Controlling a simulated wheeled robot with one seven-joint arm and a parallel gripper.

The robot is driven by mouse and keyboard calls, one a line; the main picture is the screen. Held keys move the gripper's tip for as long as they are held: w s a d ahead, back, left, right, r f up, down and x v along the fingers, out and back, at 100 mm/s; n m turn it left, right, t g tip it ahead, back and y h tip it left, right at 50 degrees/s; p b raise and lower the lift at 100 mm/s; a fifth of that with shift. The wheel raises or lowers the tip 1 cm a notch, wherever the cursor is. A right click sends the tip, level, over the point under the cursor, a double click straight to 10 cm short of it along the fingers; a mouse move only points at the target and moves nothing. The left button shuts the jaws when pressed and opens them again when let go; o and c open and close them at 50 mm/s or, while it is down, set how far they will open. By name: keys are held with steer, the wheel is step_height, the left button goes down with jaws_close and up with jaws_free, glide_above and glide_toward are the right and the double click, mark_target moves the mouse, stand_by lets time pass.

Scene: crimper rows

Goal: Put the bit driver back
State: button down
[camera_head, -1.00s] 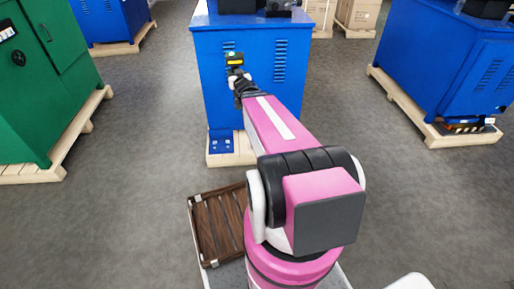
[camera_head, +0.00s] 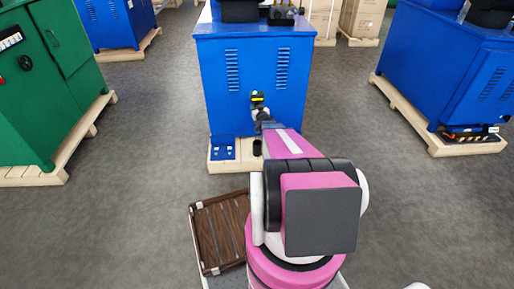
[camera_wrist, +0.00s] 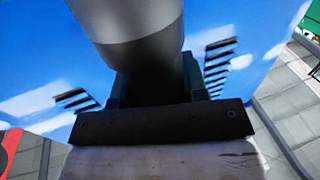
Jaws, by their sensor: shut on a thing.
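My gripper (camera_wrist: 155,88) is shut on a thick grey, round-bodied thing (camera_wrist: 135,25), which I take to be the bit driver. It fills the upper middle of the wrist view and runs out of its top edge, so its far end is hidden there. In the head view my gripper (camera_head: 261,114) is small, in front of the lower part of the blue cabinet (camera_head: 258,70). A small dark shape (camera_head: 257,147) shows just below it; I cannot tell whether it is the held driver. A small yellow-and-black part (camera_head: 257,97) shows at the arm's end.
A small blue holder (camera_head: 222,148) sits on the cabinet's wooden pallet (camera_head: 222,164), left of my gripper. A brown slatted crate (camera_head: 220,231) lies beside my base. Green (camera_head: 50,90) and blue (camera_head: 450,70) cabinets stand on pallets at left and right, with bare floor between.

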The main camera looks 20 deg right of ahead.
mark_target(258, 133)
step_height(258, 133, down, 18)
steer(key=shift+r, duration=0.1)
stand_by(0.7)
steer(key=shift+f, duration=0.2)
steer(key=c, duration=0.7)
jaws_free()
steer(key=shift+o, duration=0.2)
